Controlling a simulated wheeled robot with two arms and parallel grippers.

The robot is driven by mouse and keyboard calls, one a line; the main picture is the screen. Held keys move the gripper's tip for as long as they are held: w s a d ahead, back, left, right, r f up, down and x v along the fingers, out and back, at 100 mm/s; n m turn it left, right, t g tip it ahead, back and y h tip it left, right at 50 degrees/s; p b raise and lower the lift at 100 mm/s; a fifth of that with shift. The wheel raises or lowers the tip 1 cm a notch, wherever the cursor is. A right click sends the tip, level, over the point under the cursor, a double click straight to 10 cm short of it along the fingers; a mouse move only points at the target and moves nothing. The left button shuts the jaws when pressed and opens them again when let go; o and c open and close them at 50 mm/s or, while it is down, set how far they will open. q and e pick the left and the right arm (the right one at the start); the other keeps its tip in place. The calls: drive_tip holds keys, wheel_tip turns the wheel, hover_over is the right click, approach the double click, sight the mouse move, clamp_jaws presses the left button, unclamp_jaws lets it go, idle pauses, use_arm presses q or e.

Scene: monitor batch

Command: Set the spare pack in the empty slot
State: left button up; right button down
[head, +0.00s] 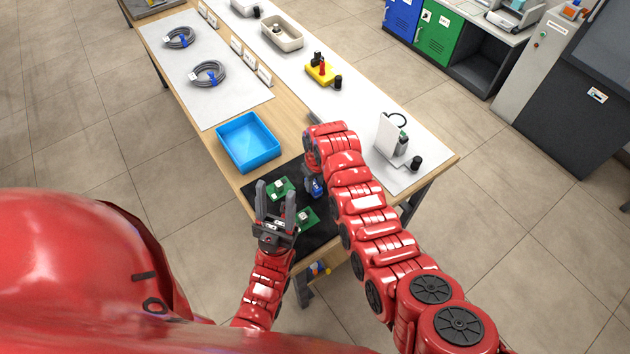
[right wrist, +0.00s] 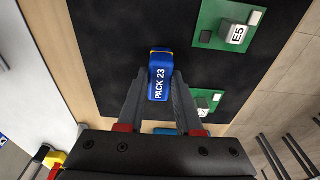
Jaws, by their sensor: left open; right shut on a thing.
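The blue pack marked PACK 23 (right wrist: 160,80) is held between the fingers of my right gripper (right wrist: 159,74) in the right wrist view. It also shows as a small blue piece (head: 318,187) in the head view, over the black mat (head: 322,231). I cannot tell whether it touches the mat. Two green boards lie on the mat: one (head: 280,189) farther back, one (head: 308,217) nearer. In the right wrist view, one board (right wrist: 207,24) carries a white block marked E5. My left gripper (head: 275,188) is open and empty above the mat's left side. I cannot make out an empty slot.
A blue tray (head: 232,160) stands on the table behind the mat. A white stand (head: 390,138) and a black cylinder (head: 416,163) are at the right, beyond my right arm. Coiled cables (head: 208,73), a yellow block (head: 320,74) and a beige bin (head: 282,38) are farther back.

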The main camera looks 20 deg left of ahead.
drive_tip(key=shift+f, duration=0.1)
drive_tip(key=c, duration=0.6)
unclamp_jaws()
